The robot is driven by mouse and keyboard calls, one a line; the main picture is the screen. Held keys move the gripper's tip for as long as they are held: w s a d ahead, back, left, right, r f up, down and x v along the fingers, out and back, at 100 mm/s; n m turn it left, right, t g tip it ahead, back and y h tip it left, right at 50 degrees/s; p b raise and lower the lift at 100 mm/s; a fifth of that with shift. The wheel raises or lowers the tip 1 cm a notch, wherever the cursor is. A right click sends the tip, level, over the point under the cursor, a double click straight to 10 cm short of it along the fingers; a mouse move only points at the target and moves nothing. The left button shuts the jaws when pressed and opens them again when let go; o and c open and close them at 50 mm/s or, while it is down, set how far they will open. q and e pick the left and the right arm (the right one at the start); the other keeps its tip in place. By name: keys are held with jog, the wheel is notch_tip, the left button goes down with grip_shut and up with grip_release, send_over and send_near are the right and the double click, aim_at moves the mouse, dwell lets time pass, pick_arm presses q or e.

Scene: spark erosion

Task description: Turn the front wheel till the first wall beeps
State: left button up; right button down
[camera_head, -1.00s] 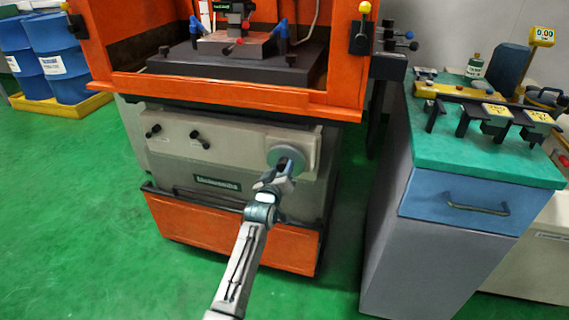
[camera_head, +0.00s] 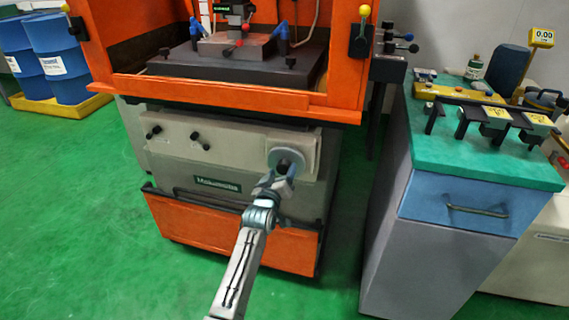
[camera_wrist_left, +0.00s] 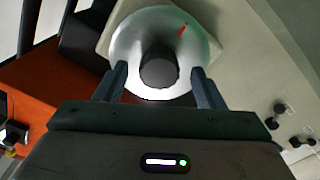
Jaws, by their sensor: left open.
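The front wheel (camera_head: 287,160) is a grey disc on the front panel of the orange and grey machine. In the left wrist view the wheel (camera_wrist_left: 125,45) is a silvery disc with a dark round hub (camera_wrist_left: 159,67) and a red mark (camera_wrist_left: 182,30) near its upper right. My left gripper (camera_head: 281,178) is at the wheel's face and hides its lower part. In the left wrist view the open fingers of my left gripper (camera_wrist_left: 160,85) stand either side of the hub, with a gap to it. Whether they touch the disc I cannot tell. My right gripper is not in view.
The machine's orange frame (camera_head: 210,92) juts out above the wheel. Two dark knobs (camera_head: 194,135) are on the panel to its left. Green floor is clear at the left.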

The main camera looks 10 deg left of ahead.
pick_arm(q)
jog(key=shift+s+r+p, duration=0.1)
jog(key=shift+s+p, duration=1.15)
jog(key=shift+s, duration=0.9)
jog(key=p, duration=0.2)
send_near(282, 170)
jog(key=shift+s, duration=0.7)
